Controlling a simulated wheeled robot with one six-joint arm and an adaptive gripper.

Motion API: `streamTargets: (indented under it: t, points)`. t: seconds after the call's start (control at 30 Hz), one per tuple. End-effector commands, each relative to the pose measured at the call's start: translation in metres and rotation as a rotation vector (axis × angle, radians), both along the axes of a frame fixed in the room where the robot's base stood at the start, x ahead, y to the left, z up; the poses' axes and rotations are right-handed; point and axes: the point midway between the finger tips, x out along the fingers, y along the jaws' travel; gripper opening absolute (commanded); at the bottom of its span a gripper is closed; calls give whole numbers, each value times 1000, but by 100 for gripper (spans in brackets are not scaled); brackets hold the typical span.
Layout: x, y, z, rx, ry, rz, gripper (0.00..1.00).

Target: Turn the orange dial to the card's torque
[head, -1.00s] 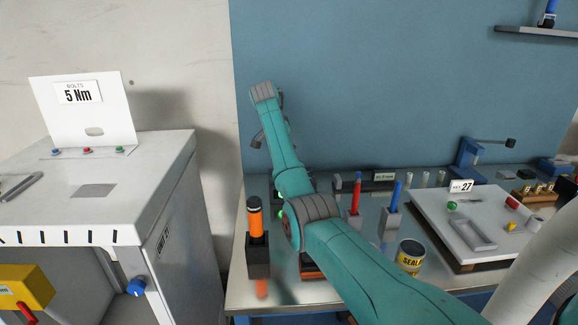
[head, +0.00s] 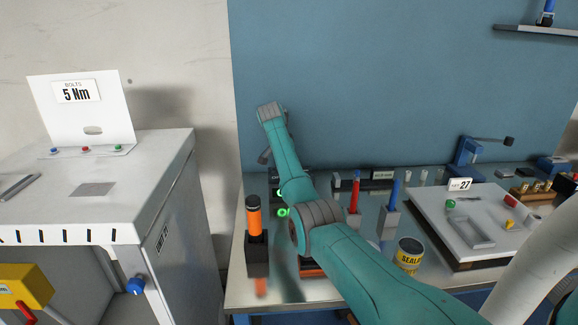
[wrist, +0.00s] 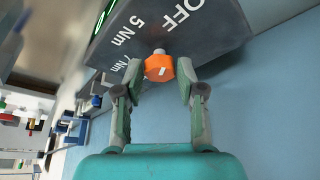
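The orange dial (wrist: 159,67) shows in the wrist view on a dark panel (wrist: 200,40) with white labels "OFF", "5 Nm" and "7 Nm". A short white mark shows on the dial's face. My gripper (wrist: 160,72) is around the dial, one fingertip on each side, with what look like narrow gaps; contact is hard to tell. In the head view my teal arm hides the dial and gripper.
On the bench are an orange-handled tool in a dark holder (head: 257,257), a red tool (head: 355,190), a blue tool (head: 394,195), a yellow-labelled can (head: 409,256) and a white tray (head: 440,228). A blue wall panel (head: 400,80) stands behind.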

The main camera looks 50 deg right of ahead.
Motion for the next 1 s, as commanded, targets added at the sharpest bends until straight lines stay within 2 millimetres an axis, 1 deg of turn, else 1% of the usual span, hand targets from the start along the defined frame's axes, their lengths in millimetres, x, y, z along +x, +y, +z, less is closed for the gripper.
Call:
streamTargets:
  t: [0.03,0.07,0.1,0.13,0.37,0.57,0.77,1.0]
  points:
    - [0,0,0,0,0,0,19]
    - [0,0,0,0,0,0,12]
    - [0,0,0,0,0,0,2]
    - [0,0,0,0,0,0,0]
    - [0,0,0,0,0,14,0]
    - [-1,0,-1,-1,1,82,0]
    - [-3,-1,-1,-1,-1,225,0]
    - [-5,-1,0,-1,-1,450,0]
